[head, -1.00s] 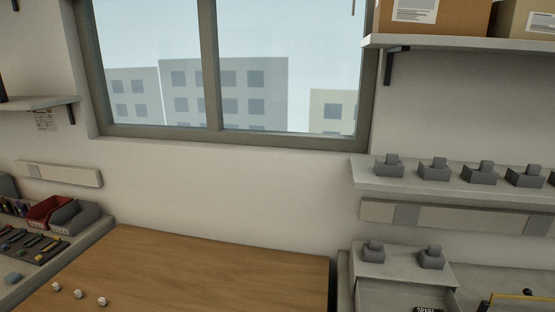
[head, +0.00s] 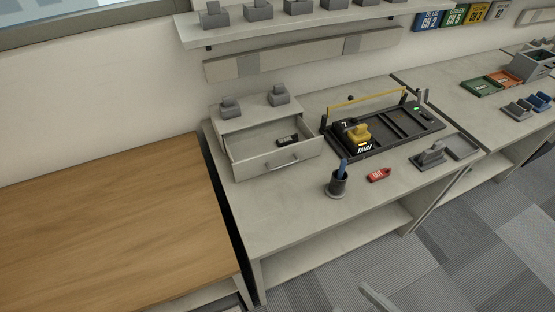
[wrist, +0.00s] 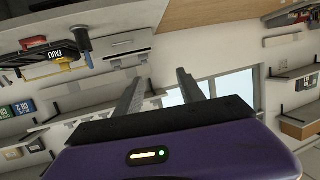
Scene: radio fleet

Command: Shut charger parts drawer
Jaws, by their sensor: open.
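The charger parts drawer (head: 255,165) is pulled out of a small light grey cabinet (head: 255,117) on the grey bench in the head view. Its front carries a bar handle (head: 283,163) and faces the lower right. A small black labelled piece (head: 287,140) lies inside it. In the wrist view the scene is steeply tilted, and the drawer unit (wrist: 127,44) shows beyond the fingers. My gripper (wrist: 161,78) is open, with nothing between its two fingers, and is apart from the drawer. A grey piece at the bottom edge of the head view may be part of my arm.
A black tray (head: 400,128) with a yellow bar and a yellow FAULT radio (head: 356,134) is further right. A wooden table (head: 110,215) lies left, across a narrow gap.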

